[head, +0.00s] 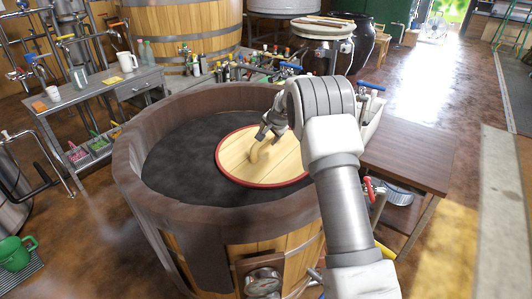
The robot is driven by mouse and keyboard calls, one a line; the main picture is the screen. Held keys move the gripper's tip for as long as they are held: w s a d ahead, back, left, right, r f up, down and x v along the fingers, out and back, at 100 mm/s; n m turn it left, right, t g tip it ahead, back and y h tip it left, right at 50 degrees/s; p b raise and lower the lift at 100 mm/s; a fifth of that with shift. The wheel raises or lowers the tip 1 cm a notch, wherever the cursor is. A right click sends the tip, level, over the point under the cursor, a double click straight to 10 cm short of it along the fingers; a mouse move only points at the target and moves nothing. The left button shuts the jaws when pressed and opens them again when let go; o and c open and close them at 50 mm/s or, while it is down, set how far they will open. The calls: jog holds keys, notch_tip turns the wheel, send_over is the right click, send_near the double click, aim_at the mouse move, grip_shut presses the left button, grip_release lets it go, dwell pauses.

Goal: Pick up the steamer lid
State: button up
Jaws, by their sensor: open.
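The steamer lid (232,164) is a round, light wooden disc with a red rim and a curved wooden handle (258,152). It lies on the dark surface inside a large wooden vat (128,165), towards the right side. My gripper (262,137) is open, just above and beside the handle. The frame is too small to tell whether a finger touches the handle. My arm comes in from the lower right and hides part of the lid's right side.
The vat's thick brown rim surrounds the lid. A wooden table (415,155) stands close on the right. A metal cart (95,100) with a white pitcher (127,62) is at the left. Several bottles crowd behind the vat.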

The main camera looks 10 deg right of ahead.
aim_at(267, 137)
jog(key=shift+x, duration=1.8)
jog(key=shift+c, duration=0.2)
grip_shut()
jog(key=shift+r, duration=0.15)
